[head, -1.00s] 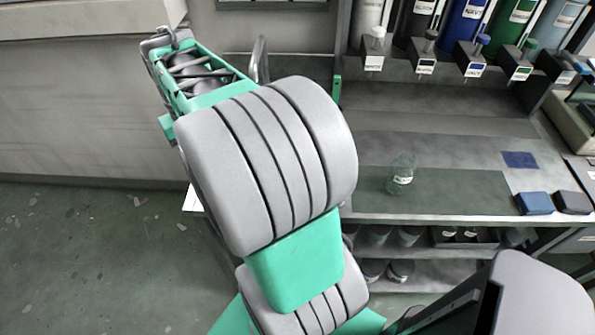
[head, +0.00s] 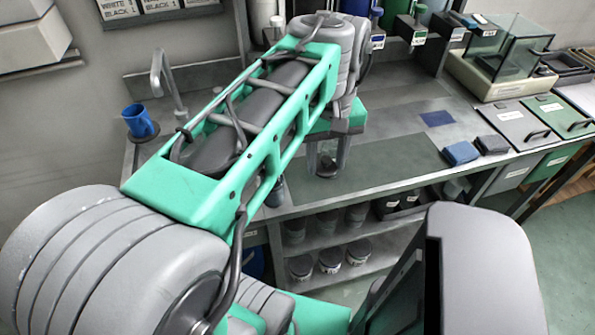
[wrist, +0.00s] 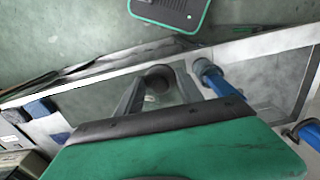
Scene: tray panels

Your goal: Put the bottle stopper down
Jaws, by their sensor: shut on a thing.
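My gripper (head: 328,158) points down over the left part of the dark green mat (head: 405,158) on the bench. Its fingers are shut on a small dark rounded thing, which appears to be the bottle stopper (head: 326,168). In the wrist view the stopper (wrist: 160,77) shows as a dark round shape between the fingertips. The clear glass bottle is hard to make out now; a pale patch between the fingers may be its label. I cannot tell whether the stopper touches the bottle or mat.
A glass tank (head: 510,48) stands at the back right. Jars (head: 330,260) fill the shelf below. The mat's right part is clear.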

